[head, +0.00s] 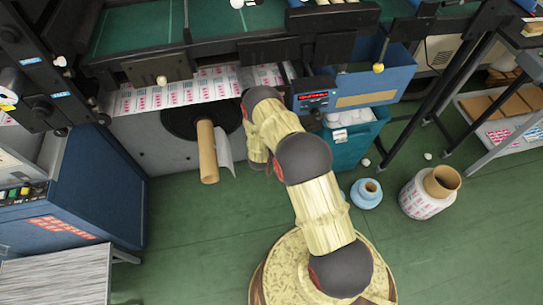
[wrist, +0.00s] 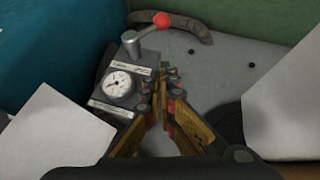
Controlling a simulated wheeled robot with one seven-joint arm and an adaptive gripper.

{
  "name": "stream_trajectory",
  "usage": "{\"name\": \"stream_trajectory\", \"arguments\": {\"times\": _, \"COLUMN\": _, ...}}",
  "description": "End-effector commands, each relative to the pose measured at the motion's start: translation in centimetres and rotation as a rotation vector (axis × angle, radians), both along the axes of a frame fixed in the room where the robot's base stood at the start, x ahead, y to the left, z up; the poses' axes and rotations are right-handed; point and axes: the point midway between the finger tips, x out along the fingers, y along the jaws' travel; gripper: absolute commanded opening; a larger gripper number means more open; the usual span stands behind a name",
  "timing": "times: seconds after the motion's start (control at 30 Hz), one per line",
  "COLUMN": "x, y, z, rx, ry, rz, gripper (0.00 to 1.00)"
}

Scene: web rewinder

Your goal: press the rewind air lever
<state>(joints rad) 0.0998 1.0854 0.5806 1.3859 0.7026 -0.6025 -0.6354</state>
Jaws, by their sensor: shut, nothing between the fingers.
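The air lever shows in the wrist view as a silver arm with a red knob (wrist: 161,20) on a grey valve box (wrist: 140,50). A round white pressure gauge (wrist: 117,84) sits on the near side of the box. My gripper (wrist: 163,75) is shut and empty. In the picture its fingertips lie just below and right of the box, apart from the red knob. Whether they touch the box I cannot tell. In the head view my arm reaches toward the machine and hides my gripper and the lever.
Beside the arm in the head view are a cardboard core (head: 207,152) on the rewind shaft, a blue-green bin (head: 352,140) and a red-lit display (head: 313,97). White sheets (wrist: 60,130) flank my gripper in the wrist view. Rolls (head: 430,192) stand on the green floor.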

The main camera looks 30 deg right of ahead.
Motion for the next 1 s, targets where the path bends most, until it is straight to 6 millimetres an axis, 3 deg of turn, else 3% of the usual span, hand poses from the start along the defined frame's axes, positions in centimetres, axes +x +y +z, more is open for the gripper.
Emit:
{"name": "stream_trajectory", "arguments": {"times": 0.47, "x": 0.3, "y": -0.3, "z": -1.0, "rx": 0.002, "ry": 0.006, "rz": 0.004, "gripper": 0.00}}
{"name": "stream_trajectory", "arguments": {"times": 1.0, "x": 4.3, "y": -4.2, "z": -9.1, "rx": 0.003, "ry": 0.008, "rz": 0.004, "gripper": 0.00}}
